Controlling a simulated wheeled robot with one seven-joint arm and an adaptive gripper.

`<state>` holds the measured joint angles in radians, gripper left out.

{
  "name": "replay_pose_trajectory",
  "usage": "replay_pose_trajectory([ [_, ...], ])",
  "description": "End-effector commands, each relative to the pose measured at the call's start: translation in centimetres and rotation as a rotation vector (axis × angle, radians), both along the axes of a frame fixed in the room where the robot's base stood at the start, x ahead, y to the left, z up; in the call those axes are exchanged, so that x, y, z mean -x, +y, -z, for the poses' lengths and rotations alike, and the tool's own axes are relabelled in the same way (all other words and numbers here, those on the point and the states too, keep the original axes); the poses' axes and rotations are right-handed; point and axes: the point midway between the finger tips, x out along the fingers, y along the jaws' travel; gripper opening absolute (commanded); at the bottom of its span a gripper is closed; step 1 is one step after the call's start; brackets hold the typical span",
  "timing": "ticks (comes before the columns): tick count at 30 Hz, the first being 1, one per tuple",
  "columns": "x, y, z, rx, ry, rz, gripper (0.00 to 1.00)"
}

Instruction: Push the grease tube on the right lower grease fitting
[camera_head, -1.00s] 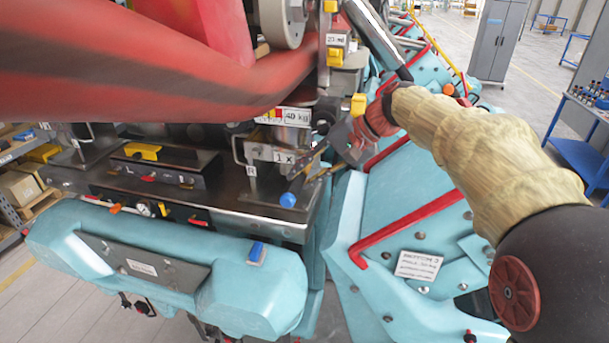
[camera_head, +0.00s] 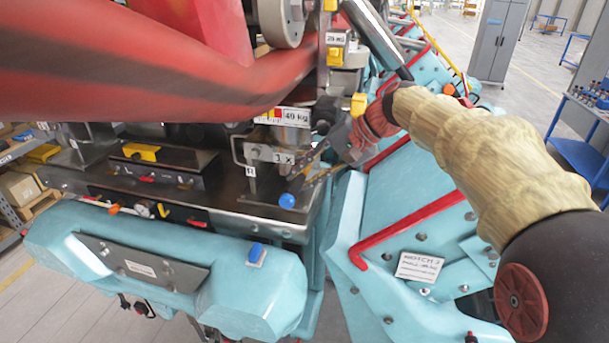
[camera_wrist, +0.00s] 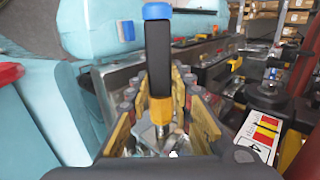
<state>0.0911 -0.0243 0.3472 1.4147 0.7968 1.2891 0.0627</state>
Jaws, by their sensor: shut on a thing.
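The grease tube is a black rod with a blue end and a yellow collar. It runs up the middle of the wrist view (camera_wrist: 158,68), with the collar near my palm and the blue end pointing away. My gripper (camera_wrist: 160,95) is shut on it, with yellow-lined fingers on both sides. In the head view my gripper (camera_head: 322,158) is beside the right end of the dark metal deck, and the tube's blue end (camera_head: 287,201) is low at the deck's right edge. I cannot make out the right lower grease fitting. An "R" plate (camera_head: 250,171) is just left of the tube.
A turquoise bumper (camera_head: 160,265) lies in front of the deck (camera_head: 225,205). Turquoise panels with red rails (camera_head: 410,225) stand close on the right, under my arm. A large red body part (camera_head: 150,75) hangs over the deck from the upper left.

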Motion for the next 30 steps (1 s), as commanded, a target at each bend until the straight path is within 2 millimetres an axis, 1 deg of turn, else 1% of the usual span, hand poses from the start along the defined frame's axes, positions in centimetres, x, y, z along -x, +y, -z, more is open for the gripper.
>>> replay_pose_trajectory([
  [11,-0.05,0.0,-0.07,-0.001,-0.001,-0.001,0.0],
  [30,-0.69,-0.23,-0.18,-0.001,-0.003,0.002,0.0],
])
